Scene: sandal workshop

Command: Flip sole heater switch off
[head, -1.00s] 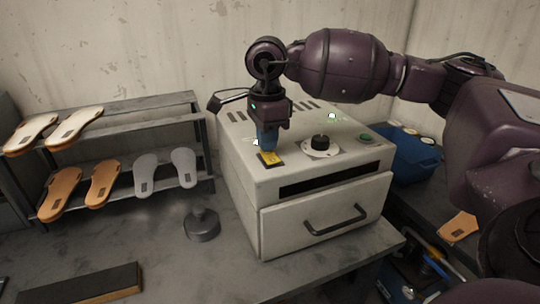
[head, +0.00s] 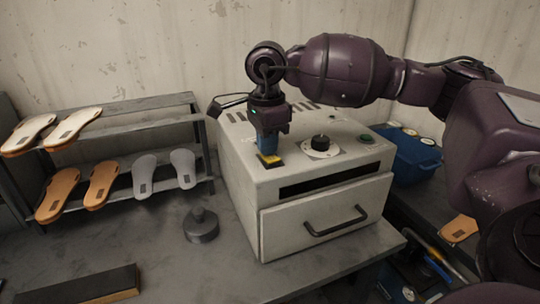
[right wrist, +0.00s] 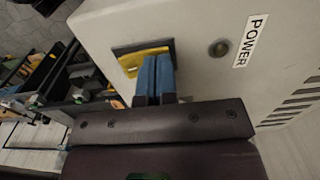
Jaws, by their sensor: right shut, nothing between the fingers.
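The sole heater (head: 250,195) is a pale box on the bench. Its switch (head: 270,161), yellow and black, sits on the top near the front left corner. My right gripper (head: 267,153) is shut and empty, its blue fingertips pointing down at the switch. In the right wrist view the fingertips (right wrist: 155,80) cover part of the yellow switch (right wrist: 133,61); I cannot tell whether they touch it, and the rocker's tilt is hidden. A lamp (right wrist: 219,48) beside the POWER label (right wrist: 250,40) looks dark. My left gripper is not in view.
A rack (head: 160,106) with sandal soles stands left. A grey weight-like object (head: 201,226) and dark block (head: 88,285) are on the bench.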

